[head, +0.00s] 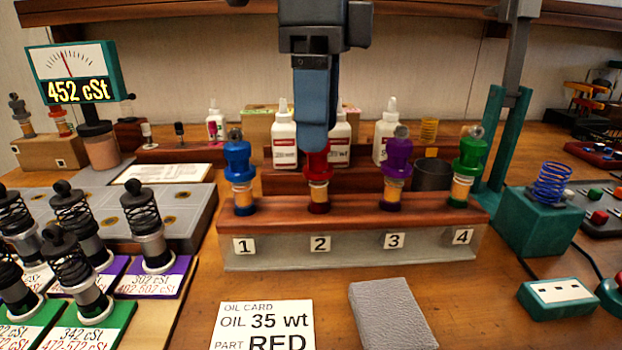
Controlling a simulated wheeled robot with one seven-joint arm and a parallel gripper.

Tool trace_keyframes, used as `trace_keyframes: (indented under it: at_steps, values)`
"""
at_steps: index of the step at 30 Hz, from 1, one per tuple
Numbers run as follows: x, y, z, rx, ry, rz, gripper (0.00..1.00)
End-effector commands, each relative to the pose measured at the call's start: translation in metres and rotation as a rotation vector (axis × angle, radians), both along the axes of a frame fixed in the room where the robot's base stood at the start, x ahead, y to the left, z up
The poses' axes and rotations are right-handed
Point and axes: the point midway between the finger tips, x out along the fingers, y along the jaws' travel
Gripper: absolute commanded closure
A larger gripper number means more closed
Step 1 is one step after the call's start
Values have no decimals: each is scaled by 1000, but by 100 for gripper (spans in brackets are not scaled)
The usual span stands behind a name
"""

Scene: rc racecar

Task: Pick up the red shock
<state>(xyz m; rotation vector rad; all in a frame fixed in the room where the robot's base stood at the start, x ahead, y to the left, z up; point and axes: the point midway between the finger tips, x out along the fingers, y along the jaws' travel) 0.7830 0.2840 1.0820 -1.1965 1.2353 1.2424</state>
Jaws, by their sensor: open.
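The red shock (319,190) stands upright in the wooden rack (410,216) at the place marked 2, between the blue shock (239,170) and the purple shock (396,172). A green shock (467,168) stands at place 4. My gripper (316,145) points down from above, right over the red shock. Its blue fingers cover the shock's top, so I cannot tell whether they touch it. The jaws are open, though from this side the gap between them is hidden. An oil card (262,325) in front of the rack reads 35 wt and RED.
Several black shocks (143,225) stand on labelled plates at the left. A viscosity gauge (75,72) reads 452 cSt. White bottles (284,135) stand close behind the rack. A teal press (497,145) rises at the right. A grey cloth (392,315) lies in front.

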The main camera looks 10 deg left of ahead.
Motion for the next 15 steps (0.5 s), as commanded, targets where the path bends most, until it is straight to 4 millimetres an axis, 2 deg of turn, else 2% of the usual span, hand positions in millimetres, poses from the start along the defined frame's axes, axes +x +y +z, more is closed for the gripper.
trace_keyframes:
  at_steps: [5, 12, 15]
  values:
    - [1, 0, -14, 1, 1, 0, 43]
    - [3, 1, -48, 1, 2, 2, 43]
    - [3, 1, -55, 1, 1, 1, 43]
